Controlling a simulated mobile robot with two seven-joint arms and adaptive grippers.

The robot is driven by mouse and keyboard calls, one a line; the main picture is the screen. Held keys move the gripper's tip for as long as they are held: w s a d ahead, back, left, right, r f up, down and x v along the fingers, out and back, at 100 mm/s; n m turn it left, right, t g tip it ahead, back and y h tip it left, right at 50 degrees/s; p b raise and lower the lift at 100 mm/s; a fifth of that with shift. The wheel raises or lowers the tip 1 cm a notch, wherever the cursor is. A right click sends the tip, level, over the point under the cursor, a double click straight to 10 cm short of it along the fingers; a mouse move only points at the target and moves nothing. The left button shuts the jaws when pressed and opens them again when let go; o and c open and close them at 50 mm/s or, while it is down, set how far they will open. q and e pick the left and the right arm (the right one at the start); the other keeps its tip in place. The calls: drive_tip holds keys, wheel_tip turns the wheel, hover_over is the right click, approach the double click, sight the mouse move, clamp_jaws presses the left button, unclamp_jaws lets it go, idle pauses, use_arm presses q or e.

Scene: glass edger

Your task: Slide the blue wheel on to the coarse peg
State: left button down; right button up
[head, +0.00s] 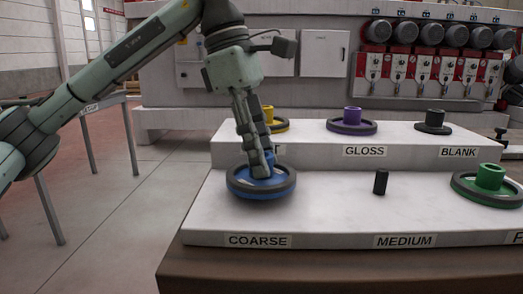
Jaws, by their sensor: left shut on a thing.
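The blue wheel (250,190), with a dark grey rim and a blue hub, is level at the COARSE place, behind the COARSE label (257,241) on the front step. My left gripper (261,174) points down from above and is shut on the wheel's hub, which its fingers partly cover. The coarse peg is hidden by the wheel and fingers. I cannot tell whether the wheel is around the peg or whether its underside touches the step. My right gripper is not in view.
A bare black peg (380,183) stands at MEDIUM. A green wheel (489,178) sits at the front right. On the back step are yellow (279,124), purple (351,117) and black (433,121) pieces. The white front step (330,210) is clear between the blue wheel and MEDIUM peg.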

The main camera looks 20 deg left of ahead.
use_arm(q)
drive_tip(key=shift+f+b, duration=0.55)
drive_tip(key=shift+f, duration=0.3)
drive_tip(key=c, duration=1)
unclamp_jaws()
drive_tip(key=shift+c, duration=0.2)
drive_tip(key=v, duration=1.2)
